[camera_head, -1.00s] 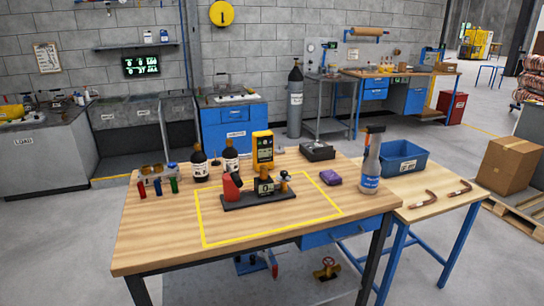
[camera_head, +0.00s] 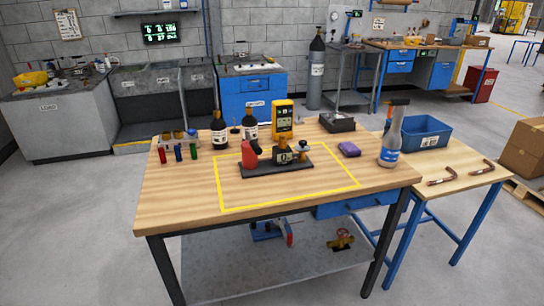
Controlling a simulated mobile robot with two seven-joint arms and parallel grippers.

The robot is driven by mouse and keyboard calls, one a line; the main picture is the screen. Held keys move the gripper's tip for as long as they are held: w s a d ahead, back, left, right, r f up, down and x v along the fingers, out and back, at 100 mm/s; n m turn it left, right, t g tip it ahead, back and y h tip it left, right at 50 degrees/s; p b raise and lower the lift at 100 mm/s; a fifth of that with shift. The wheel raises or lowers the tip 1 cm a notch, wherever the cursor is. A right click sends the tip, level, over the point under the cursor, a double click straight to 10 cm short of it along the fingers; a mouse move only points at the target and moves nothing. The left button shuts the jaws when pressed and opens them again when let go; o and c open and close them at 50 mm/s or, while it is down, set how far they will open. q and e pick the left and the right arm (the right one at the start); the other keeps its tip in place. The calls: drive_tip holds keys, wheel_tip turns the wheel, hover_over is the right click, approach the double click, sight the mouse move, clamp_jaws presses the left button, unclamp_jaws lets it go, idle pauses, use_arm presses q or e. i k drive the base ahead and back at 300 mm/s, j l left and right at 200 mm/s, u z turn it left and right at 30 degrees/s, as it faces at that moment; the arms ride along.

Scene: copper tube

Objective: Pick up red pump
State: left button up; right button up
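A red pump (camera_head: 250,153) stands at the left end of a dark base plate (camera_head: 276,171) on the wooden workbench. The plate lies inside a yellow outlined rectangle (camera_head: 290,201). On the same plate, right of the red part, are a dark block with a small gauge (camera_head: 283,156) and a fitting with a pale round top (camera_head: 301,148). Another red and blue item (camera_head: 274,230) lies on the lower shelf, partly hidden by the bench top. Neither of my grippers shows in the head view.
Dark bottles (camera_head: 219,133) and a yellow meter (camera_head: 283,121) stand behind the plate. Colored small tools (camera_head: 178,152) are at left. The bench's front strip is clear.

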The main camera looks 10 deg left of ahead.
sight(281, 161)
drive_tip(key=i+l+u, duration=0.4)
drive_tip(key=i, duration=0.2)
drive_tip(key=i+l+u, duration=0.35)
drive_tip(key=i+l, duration=0.15)
drive_tip(key=i, duration=0.1)
